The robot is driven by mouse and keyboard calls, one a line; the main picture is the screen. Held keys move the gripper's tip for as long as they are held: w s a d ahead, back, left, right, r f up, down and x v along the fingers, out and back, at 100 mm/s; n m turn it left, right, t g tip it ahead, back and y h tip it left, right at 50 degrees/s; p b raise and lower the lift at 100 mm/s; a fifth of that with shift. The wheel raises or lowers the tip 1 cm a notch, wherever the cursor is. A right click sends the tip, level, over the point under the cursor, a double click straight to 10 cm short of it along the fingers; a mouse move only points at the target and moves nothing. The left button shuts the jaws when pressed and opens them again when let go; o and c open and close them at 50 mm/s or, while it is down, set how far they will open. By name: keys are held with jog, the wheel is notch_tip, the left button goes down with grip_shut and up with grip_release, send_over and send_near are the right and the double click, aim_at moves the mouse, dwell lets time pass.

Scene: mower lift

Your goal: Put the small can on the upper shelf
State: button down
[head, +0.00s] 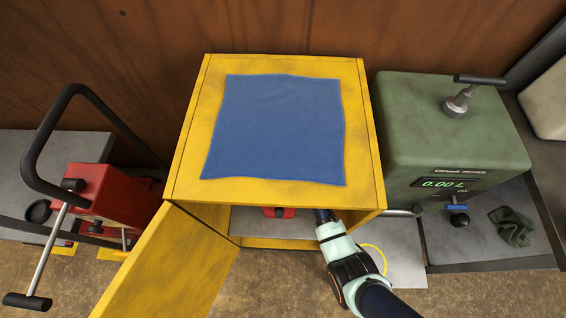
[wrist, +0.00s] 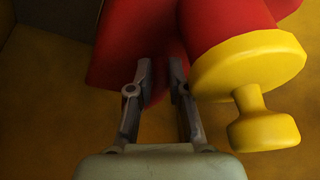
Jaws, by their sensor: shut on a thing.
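A red can (wrist: 120,45) with a yellow cap and knob (wrist: 258,80) fills the upper part of the wrist view. My gripper (wrist: 162,72) is shut on a red part of the can between its two fingertips. The yellow cap is just right of the fingers. In the head view my arm reaches into the open front of the yellow cabinet (head: 360,110), and the cabinet top hides the fingers. A small piece of red (head: 279,212) shows inside, left of my wrist. The shelves are mostly hidden; one grey surface (head: 250,222) shows inside.
The cabinet door (head: 170,265) stands open at the front left. A blue cloth (head: 275,130) lies on the cabinet top. A green pump unit (head: 440,130) stands close on the right. A red machine with a black handle (head: 95,190) stands on the left.

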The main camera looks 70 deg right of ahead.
jog(key=c, duration=1.1)
grip_release()
jog(key=shift+d, duration=0.1)
jog(key=shift+r, duration=0.1)
jog(key=shift+p+v, duration=1.55)
jog(key=shift+v, duration=1.1)
